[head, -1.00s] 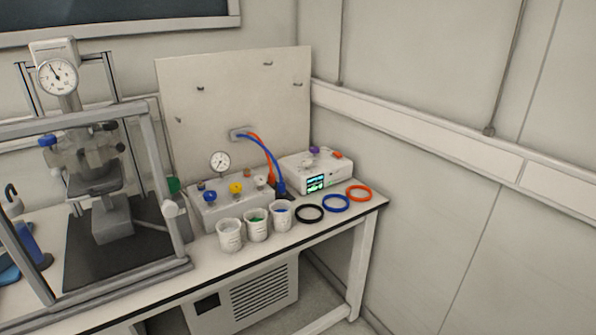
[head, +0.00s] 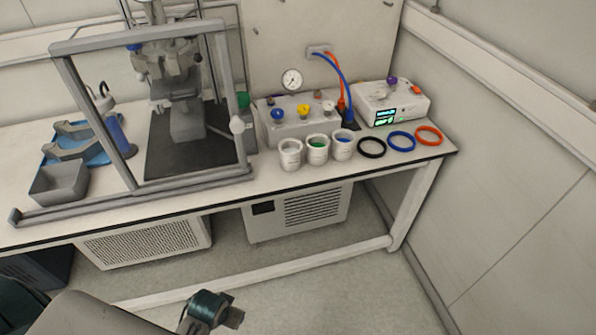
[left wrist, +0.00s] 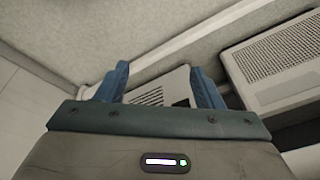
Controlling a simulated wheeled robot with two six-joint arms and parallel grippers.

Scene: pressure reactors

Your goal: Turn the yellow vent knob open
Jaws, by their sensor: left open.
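The yellow vent knob (head: 304,110) sits on the front of a light grey valve box (head: 270,131) on the bench, between a blue knob (head: 277,114) and a pale knob (head: 328,107). It is too small to read how far it is turned. My left gripper (left wrist: 162,86) shows in the left wrist view with its two blue fingers apart and nothing between them. Part of my left arm shows at the bottom left of the head view, low in front of the bench and well away from the knob. My right gripper is not in view.
Several white cups (head: 317,151) stand in front of the valve box, near the bench edge. Black, blue and orange rings (head: 401,141) lie to their right. A grey frame (head: 92,118) with a reactor stands on the left. A white display unit (head: 391,103) is at the right.

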